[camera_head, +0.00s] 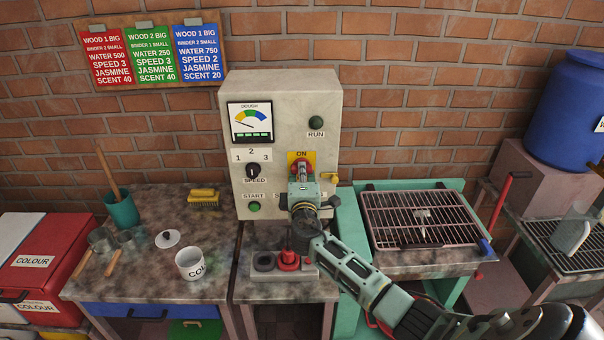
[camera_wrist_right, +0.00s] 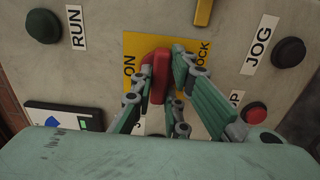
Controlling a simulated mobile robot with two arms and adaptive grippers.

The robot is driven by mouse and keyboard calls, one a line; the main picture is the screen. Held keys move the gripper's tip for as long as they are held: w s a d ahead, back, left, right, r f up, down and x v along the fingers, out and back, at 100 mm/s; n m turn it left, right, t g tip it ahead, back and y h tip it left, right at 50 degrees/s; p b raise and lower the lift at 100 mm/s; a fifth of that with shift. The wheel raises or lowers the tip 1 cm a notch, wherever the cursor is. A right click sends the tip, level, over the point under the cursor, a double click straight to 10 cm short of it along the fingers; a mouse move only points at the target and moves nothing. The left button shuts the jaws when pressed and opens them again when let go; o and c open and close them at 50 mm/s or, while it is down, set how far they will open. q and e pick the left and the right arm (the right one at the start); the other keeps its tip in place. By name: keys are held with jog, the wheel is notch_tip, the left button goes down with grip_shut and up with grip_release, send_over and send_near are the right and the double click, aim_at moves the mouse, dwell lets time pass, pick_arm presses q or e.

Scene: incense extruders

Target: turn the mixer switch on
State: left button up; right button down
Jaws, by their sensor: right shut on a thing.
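The mixer switch is a red rotary handle (camera_head: 299,163) on a yellow plate marked ON, on the front of the pale mixer control box (camera_head: 280,100). In the right wrist view the red handle (camera_wrist_right: 157,72) sits between the fingers of my right gripper (camera_wrist_right: 162,80), which is shut on it. In the head view my right gripper (camera_head: 301,180) reaches up to the box from the lower right and hides the lower part of the switch. My left gripper is not in view.
The box also carries a green RUN button (camera_head: 316,123), a black SPEED knob (camera_head: 253,171), a green START button (camera_head: 254,207) and a dough gauge (camera_head: 250,122). A white cup (camera_head: 190,265) stands on the left counter. A wire rack (camera_head: 420,217) lies to the right.

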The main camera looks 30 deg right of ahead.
jog(key=shift+f, duration=0.1)
jog(key=shift+m+b, duration=7.85)
jog(key=shift+m, duration=1.05)
jog(key=c, duration=1.7)
grip_release()
